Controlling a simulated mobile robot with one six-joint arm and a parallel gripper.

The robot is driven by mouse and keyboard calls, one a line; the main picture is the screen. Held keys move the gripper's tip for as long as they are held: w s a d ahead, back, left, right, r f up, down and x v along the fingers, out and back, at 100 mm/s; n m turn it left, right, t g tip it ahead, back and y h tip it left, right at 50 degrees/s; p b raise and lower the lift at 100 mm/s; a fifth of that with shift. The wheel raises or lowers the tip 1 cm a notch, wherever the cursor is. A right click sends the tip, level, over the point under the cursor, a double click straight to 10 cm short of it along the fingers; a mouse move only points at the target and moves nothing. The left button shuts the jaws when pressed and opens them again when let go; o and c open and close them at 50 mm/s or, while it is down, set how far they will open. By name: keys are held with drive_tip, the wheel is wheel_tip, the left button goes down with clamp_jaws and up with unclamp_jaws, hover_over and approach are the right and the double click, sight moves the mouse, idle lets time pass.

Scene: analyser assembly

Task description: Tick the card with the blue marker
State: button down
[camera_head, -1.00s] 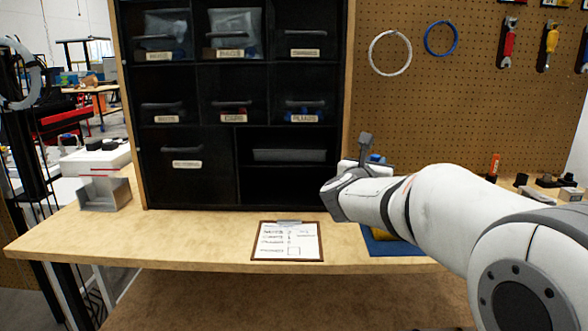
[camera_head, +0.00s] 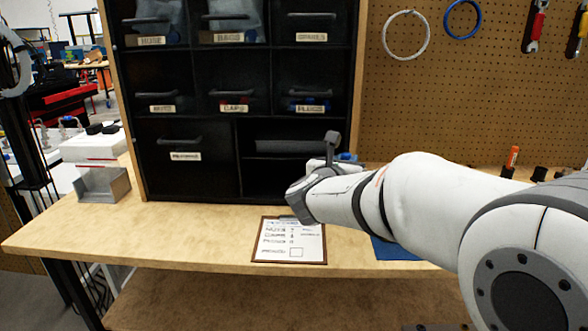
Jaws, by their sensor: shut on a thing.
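The card (camera_head: 291,243) is a white sheet on a brown clipboard, lying flat near the bench's front edge. It carries printed lines of text and a square box low down; I see no mark in the box. My gripper (camera_head: 330,166) is above and behind the card, slightly to its right. My wrist hides most of it, and its fingertips do not show. A small blue piece of the blue marker (camera_head: 347,156) shows just beyond the wrist, and it moves with the arm. The gripper is shut on it, apart from the card. The marker's tip is hidden.
A black cabinet of labelled drawers (camera_head: 187,157) stands behind the card. A blue mat (camera_head: 397,250) lies right of it, partly under my arm. An orange marker (camera_head: 512,157) stands at the far right.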

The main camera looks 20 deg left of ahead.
drive_tip(key=s+a+f+n+y+p, duration=0.1)
drive_tip(key=s+a+n+y+p, duration=0.2)
drive_tip(key=s+a, duration=0.7)
wheel_tip(320, 180, down, 6)
drive_tip(key=b, duration=0.1)
drive_tip(key=shift+d+f+g+h, duration=0.15)
drive_tip(key=shift+f+g+h, duration=0.1)
drive_tip(key=shift+g+h, duration=0.05)
drive_tip(key=shift+f+b, duration=0.55)
drive_tip(key=shift+b, duration=0.45)
idle(0.5)
drive_tip(key=shift+f+b, duration=0.2)
drive_tip(key=shift+b, duration=0.45)
idle(2.2)
wheel_tip(320, 180, up, 7)
drive_tip(key=p, duration=0.2)
drive_tip(key=shift+r, duration=0.2)
idle(0.5)
